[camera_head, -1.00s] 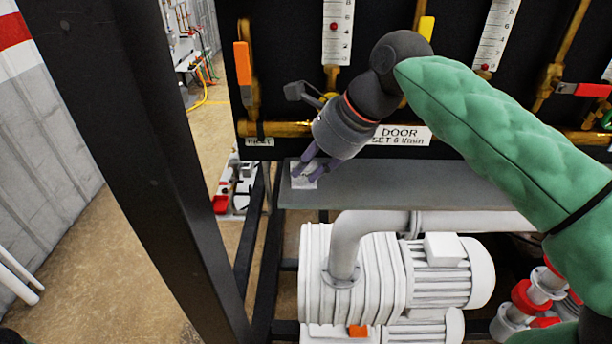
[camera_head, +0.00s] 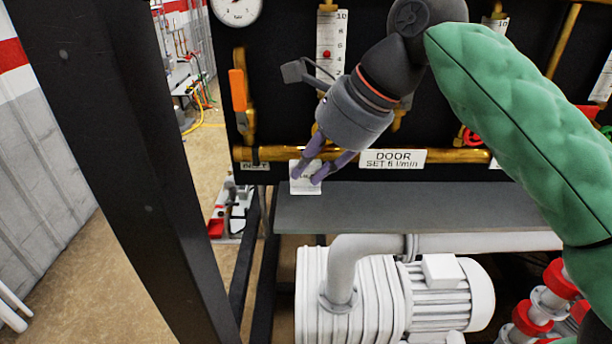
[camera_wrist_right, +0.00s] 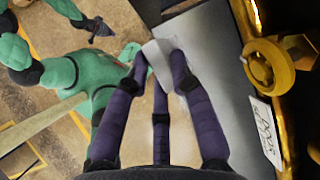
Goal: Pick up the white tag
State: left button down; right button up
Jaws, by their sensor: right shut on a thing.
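The white tag (camera_head: 304,187) is a small pale card in the head view, held at the fingertips of my right gripper (camera_head: 308,173). It hangs above the left end of the grey shelf (camera_head: 400,207), in front of the dark panel. In the right wrist view the tag (camera_wrist_right: 157,56) is between the tips of the purple fingers of the right gripper (camera_wrist_right: 159,65). The fingers cover part of it, and its print is too small to read. My left gripper is not in the head view. A dark gripper-like end (camera_wrist_right: 97,32) shows at the top left of the wrist view.
A brass pipe (camera_head: 285,153) runs along the panel just behind the right gripper. A white pump (camera_head: 400,295) stands below the shelf. A black post (camera_head: 110,150) stands at left. The shelf top looks bare.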

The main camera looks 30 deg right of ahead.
jog(key=s+a+r, duration=0.2)
jog(key=s+r, duration=0.2)
jog(key=s, duration=0.5)
jog(key=shift+a+r, duration=0.35)
